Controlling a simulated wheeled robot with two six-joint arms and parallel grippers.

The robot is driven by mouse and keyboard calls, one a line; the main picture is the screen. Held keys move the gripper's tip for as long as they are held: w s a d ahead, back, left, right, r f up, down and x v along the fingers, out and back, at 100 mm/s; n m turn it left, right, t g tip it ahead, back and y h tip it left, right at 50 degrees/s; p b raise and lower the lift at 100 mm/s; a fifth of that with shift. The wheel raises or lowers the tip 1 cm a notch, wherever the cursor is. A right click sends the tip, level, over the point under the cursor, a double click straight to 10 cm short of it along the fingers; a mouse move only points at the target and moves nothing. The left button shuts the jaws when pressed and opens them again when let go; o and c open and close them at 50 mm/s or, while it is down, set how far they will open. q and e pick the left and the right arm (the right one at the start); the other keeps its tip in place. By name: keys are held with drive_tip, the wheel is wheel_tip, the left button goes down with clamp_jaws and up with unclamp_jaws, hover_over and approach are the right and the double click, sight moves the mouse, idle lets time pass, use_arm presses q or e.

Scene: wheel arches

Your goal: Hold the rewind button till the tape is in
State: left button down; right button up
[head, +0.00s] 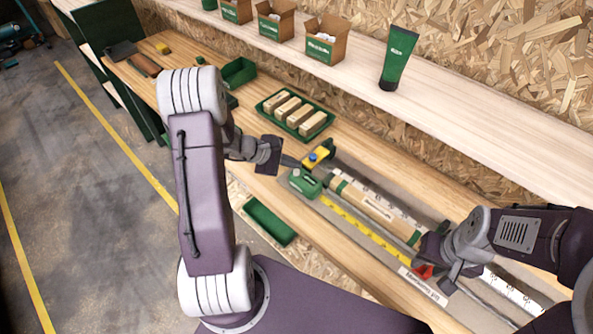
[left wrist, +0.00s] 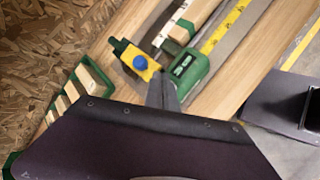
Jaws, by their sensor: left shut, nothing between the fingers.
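A green tape measure (head: 304,183) lies on the bench; in the left wrist view it (left wrist: 187,72) sits just right of my left fingertips. Its yellow tape (head: 362,232) is drawn out toward the lower right, ending near a red piece (head: 423,271). A yellow block (head: 315,157) with a round blue button stands beside the tape measure; the block (left wrist: 137,60) also shows in the left wrist view. My left gripper (head: 298,165) is shut and empty, its tips (left wrist: 163,95) close to both; contact cannot be told. My right gripper (head: 450,278) is by the red piece, its fingers partly hidden.
A green tray of wooden blocks (head: 296,115) stands behind, and an empty green bin (head: 269,221) is at the front. A shelf above holds cartons (head: 326,40) and a green tube (head: 398,58).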

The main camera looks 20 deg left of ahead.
sight(293, 171)
use_arm(q)
drive_tip(key=shift+f, duration=0.3)
drive_tip(key=shift+f+b, duration=0.5)
drive_tip(key=shift+b, duration=0.4)
idle(0.4)
idle(0.3)
drive_tip(key=shift+r+p, duration=0.6)
drive_tip(key=shift+r, duration=0.35)
wheel_tip(293, 171, up, 5)
drive_tip(key=p, duration=0.3)
drive_tip(key=shift+p, duration=0.4)
